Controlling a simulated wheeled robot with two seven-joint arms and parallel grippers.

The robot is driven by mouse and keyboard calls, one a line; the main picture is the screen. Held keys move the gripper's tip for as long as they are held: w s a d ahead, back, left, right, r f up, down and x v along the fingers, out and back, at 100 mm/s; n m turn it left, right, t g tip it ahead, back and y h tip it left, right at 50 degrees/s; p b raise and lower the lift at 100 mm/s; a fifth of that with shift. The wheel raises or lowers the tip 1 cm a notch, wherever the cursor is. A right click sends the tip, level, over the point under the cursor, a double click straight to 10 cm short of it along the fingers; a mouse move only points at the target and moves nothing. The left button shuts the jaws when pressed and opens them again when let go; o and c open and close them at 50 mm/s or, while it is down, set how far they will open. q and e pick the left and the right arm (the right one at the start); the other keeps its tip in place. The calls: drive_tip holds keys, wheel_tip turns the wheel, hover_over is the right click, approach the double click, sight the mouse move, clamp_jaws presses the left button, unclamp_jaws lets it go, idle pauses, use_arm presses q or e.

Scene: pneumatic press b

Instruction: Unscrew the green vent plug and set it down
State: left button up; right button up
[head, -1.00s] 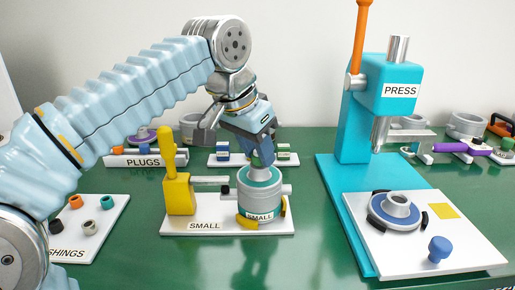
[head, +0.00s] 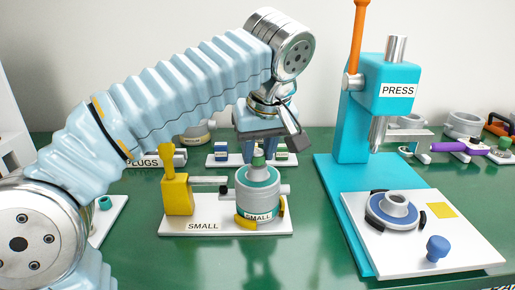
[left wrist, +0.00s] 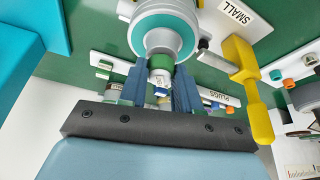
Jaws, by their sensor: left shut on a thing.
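The grey cylinder (head: 258,200) with a teal top ring stands upright on the white SMALL plate (head: 225,227). The green vent plug (head: 258,159) is upright at the centre of the cylinder's top; I cannot tell whether its thread is still engaged. My left gripper (head: 260,150) is above the cylinder, its fingers shut on the plug. In the left wrist view, the green plug (left wrist: 160,63) is between the two blue fingers of the gripper (left wrist: 160,82), against the cylinder's ringed top (left wrist: 164,14). My right gripper is not in view.
A yellow clamp (head: 177,190) stands left of the cylinder. The turquoise press (head: 350,130) with its white plate (head: 450,225) and blue knob (head: 437,248) stands to the right. Small parts and a PLUGS rack (head: 168,160) lie behind. Green table is bare in front.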

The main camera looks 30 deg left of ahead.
use_arm(q)
drive_tip(key=o, duration=0.6)
